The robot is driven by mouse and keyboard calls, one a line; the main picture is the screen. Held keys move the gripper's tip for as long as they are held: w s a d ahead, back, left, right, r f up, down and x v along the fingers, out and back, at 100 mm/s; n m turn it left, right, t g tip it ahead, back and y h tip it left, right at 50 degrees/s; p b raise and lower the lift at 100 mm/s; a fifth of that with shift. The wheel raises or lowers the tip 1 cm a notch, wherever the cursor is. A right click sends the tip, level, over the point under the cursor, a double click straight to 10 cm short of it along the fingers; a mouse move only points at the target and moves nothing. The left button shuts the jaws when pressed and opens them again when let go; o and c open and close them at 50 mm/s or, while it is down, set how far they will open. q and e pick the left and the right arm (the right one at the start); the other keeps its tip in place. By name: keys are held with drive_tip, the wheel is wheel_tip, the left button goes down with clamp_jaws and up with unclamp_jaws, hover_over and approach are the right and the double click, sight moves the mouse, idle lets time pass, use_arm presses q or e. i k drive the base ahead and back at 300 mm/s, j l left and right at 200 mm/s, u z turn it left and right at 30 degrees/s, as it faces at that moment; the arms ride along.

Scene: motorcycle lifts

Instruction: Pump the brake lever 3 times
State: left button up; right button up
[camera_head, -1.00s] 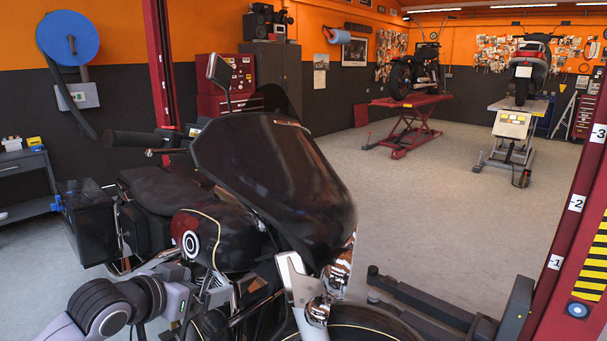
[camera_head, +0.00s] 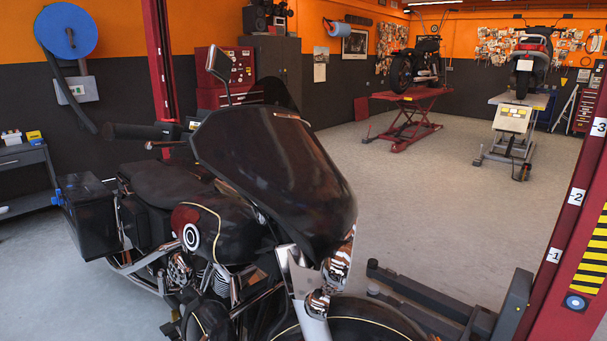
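A black motorcycle (camera_head: 210,228) stands in front of me, its dark fairing and windshield (camera_head: 275,160) toward the right. A black handlebar grip (camera_head: 135,131) sticks out to the left of the fairing. A thin lever (camera_head: 160,144), which looks like the brake lever, shows just below the grip's inner end. Its far part is hard to make out against the dark switch housing. Neither of my grippers shows, and nothing touches the grip or lever.
A red lift post (camera_head: 160,70) stands behind the grip, and another red post (camera_head: 572,220) is at the right. A dark lift arm (camera_head: 425,300) lies low near the front wheel. Floor (camera_head: 420,215) beyond is clear.

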sight(149, 145)
drive_tip(key=i+j, duration=0.2)
drive_tip(key=j, duration=0.15)
drive_tip(key=i+j, duration=0.2)
drive_tip(key=j, duration=0.2)
drive_tip(key=i+j+z, duration=0.1)
drive_tip(key=j, duration=0.25)
drive_tip(key=i+j, duration=0.3)
